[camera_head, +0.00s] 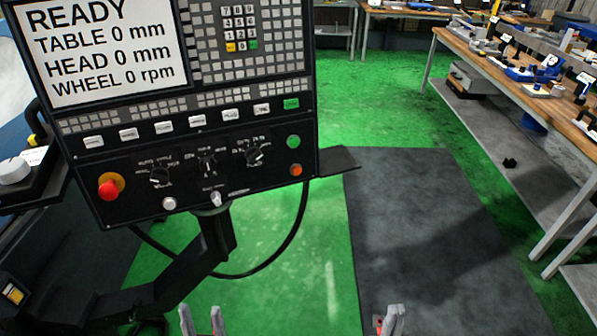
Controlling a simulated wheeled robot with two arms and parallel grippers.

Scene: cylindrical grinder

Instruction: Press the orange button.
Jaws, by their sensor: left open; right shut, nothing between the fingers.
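The orange button (295,170) is a small round button at the lower right corner of the black control panel (230,185), just below a green button (293,142). Nothing covers it. My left gripper (202,321) is at the bottom edge of the view, open, with its two fingertips apart. My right gripper (391,320) is at the bottom edge, further right, shut and empty. Both grippers appear well below the panel in the picture, and neither touches the button.
The panel carries a red mushroom button (110,187), black knobs and a screen (100,45) reading READY. A black arm (190,260) and a cable (285,245) are below it. A small ledge (338,162) juts out right. A workbench (520,85) stands at right.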

